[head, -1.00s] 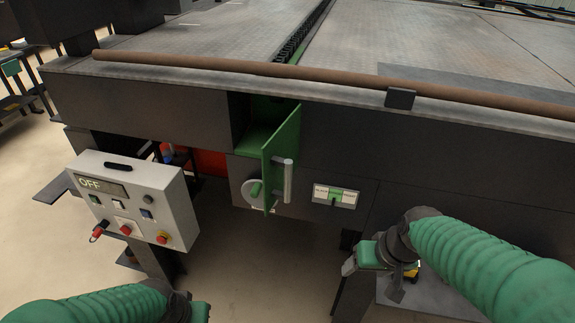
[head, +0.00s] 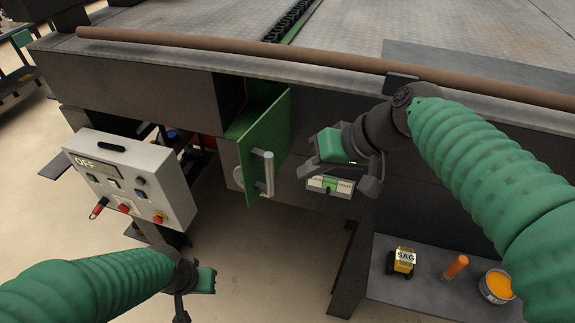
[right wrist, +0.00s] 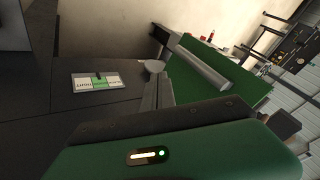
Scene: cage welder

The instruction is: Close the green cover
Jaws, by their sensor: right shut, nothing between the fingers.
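The green cover (head: 276,125) is a hinged door standing open from a recess in the dark front of the machine. A grey bar handle (head: 263,172) is on its outer face. In the right wrist view, the cover (right wrist: 240,88) and handle (right wrist: 203,62) are beyond my gripper. My right gripper (head: 306,168) is shut and empty, just right of the cover, with a gap in the picture. Its finger also shows in the right wrist view (right wrist: 158,92). My left gripper (head: 190,290) is low at left, away from the cover; its jaws are unclear.
A control box (head: 135,175) reading OFF stands left of the cover. A label plate (head: 328,186) is below my right gripper. A brown rail (head: 230,56) runs along the table edge. A low shelf (head: 410,292) holds a yellow item, an orange cylinder and a tin.

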